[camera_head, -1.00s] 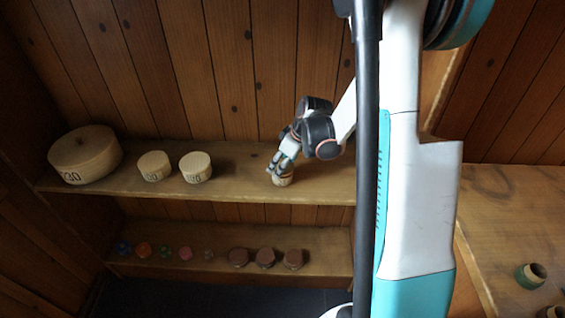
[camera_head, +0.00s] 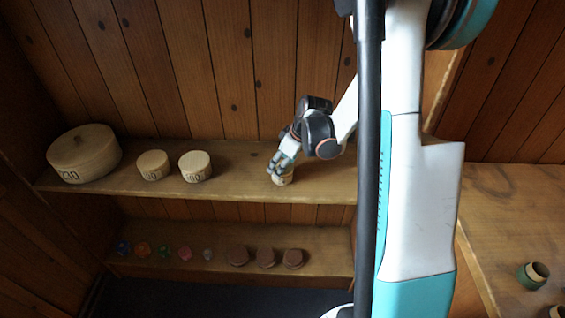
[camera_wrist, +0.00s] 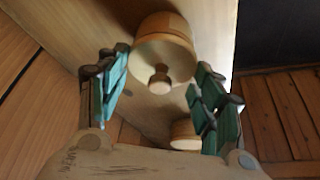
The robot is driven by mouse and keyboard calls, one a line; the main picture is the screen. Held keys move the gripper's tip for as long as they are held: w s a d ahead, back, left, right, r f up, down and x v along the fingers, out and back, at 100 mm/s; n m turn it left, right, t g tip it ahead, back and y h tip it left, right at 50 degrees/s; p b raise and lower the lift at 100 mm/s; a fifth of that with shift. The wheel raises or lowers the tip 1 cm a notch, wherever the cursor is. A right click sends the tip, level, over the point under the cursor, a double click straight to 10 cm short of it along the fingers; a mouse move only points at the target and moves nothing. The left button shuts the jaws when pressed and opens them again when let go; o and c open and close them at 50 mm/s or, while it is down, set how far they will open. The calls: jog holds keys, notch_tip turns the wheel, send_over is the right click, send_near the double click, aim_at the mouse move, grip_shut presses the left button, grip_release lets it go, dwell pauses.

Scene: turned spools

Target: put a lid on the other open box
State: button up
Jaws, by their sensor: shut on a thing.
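My gripper (camera_head: 281,166) is at the right part of the upper shelf, over a small round pale wooden box (camera_head: 284,179). A round wooden body (camera_wrist: 165,24) shows behind the lid; whether the lid is fully seated is unclear. Two small pale round boxes, one left (camera_head: 153,165) and one right (camera_head: 195,166), stand further left with flat tops and dark marks. A larger round box (camera_head: 83,160) has a knobbed lid.
The upper shelf (camera_head: 235,183) is clear between the right small box and my gripper. The lower shelf (camera_head: 215,239) holds a row of small coloured pieces and brown round pieces (camera_head: 266,257). A green-and-wood spool (camera_head: 532,275) stands on the right-hand surface. An unclear round wooden piece (camera_wrist: 185,134) shows in the wrist view.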

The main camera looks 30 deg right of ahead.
jog(key=o, duration=0.9)
jog(key=shift+o, duration=0.2)
jog(key=o, duration=0.4)
jog(key=shift+r, duration=0.15)
jog(key=shift+r+p, duration=0.35)
jog(key=shift+r, duration=0.4)
jog(key=shift+r+p, duration=2.45)
jog(key=shift+r, duration=0.9)
